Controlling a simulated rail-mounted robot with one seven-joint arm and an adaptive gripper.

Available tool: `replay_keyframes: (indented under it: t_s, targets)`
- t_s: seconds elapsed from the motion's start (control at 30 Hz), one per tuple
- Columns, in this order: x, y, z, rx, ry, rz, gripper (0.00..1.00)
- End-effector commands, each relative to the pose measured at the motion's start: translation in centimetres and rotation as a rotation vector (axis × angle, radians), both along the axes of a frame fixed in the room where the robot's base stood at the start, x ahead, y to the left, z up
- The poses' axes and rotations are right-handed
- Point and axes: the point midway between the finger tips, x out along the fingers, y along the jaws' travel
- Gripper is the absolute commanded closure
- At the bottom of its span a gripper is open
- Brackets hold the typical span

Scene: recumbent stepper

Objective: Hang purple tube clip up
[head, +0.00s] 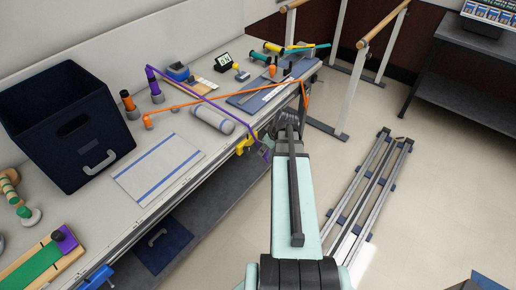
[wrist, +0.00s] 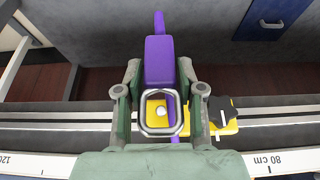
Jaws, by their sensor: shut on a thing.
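The purple tube clip (wrist: 160,62) is a purple block with a squared metal ring (wrist: 146,128) at its near end. In the wrist view my gripper (wrist: 160,78) is shut on the clip, with a finger on either side. The ring lies in front of a yellow bracket (wrist: 229,125) with a black knob and a silver round peg, on the bench rail. I cannot tell whether the ring is around the peg or only above it. In the head view the purple tube (head: 205,99) runs from an upright purple handle (head: 152,80) towards my gripper (head: 268,138).
An orange tube (head: 225,96) crosses the purple one above the bench. A dark blue bin (head: 62,125), a grey roll (head: 212,119) and a striped mat (head: 160,166) lie on the bench. A rail frame (head: 369,190) is on the floor at right.

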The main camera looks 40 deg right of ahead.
Motion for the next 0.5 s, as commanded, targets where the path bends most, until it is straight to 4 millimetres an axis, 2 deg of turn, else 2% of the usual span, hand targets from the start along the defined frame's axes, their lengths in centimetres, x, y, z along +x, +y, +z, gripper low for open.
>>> replay_keyframes:
  t_s: [0.5]
  targets:
    - [-2.1, -0.4, 0.4, 0.000, -0.001, -0.001, 1.00]
